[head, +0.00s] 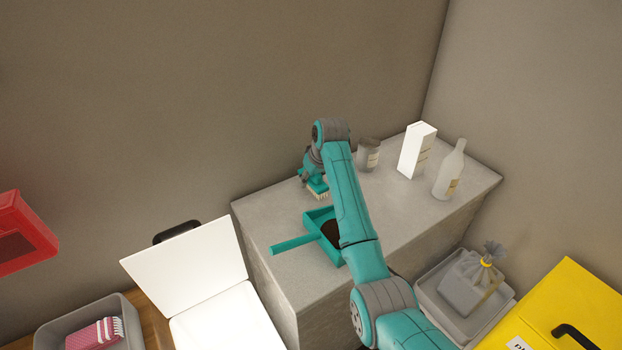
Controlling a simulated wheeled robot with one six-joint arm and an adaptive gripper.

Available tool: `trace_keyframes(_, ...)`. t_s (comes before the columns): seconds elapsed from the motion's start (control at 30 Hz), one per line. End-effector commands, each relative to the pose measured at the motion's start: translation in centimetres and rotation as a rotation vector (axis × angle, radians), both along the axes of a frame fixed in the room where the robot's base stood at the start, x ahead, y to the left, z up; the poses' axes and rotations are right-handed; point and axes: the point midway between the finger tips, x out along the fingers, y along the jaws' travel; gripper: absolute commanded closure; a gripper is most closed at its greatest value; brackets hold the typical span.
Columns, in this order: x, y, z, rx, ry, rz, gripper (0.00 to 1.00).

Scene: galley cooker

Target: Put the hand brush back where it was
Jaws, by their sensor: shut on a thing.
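The hand brush (318,190) is teal with pale bristles pointing down. My gripper (308,176) is shut on it at the back part of the grey counter (270,207), near the wall. My arm hides part of the gripper. I cannot tell whether the bristles touch the counter top. A teal dustpan (292,243) lies on the counter in front of the brush, its handle pointing left. Dark matter (331,231) lies in its pan, and my arm covers the pan's right side.
A jar (368,156), a white carton (416,150) and a bottle (449,172) stand at the counter's back right. A white open lid (187,262) rises at left. A grey tray (437,312) with a tied bag (468,284) and a yellow box (570,310) are at lower right.

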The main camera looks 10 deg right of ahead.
Motion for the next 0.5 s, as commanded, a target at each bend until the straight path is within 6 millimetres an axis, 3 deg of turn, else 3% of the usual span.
trace_keyframes(0.37,0.02,0.01,-0.38,0.0,-0.001,0.0,0.85)
trace_keyframes(0.4,0.02,0.01,-0.37,0.0,-0.001,0.0,0.5)
trace_keyframes(0.47,0.02,0.01,-0.36,0.0,-0.001,0.0,0.35)
trace_keyframes(0.5,0.02,0.01,-0.36,0.0,-0.001,0.0,0.32)
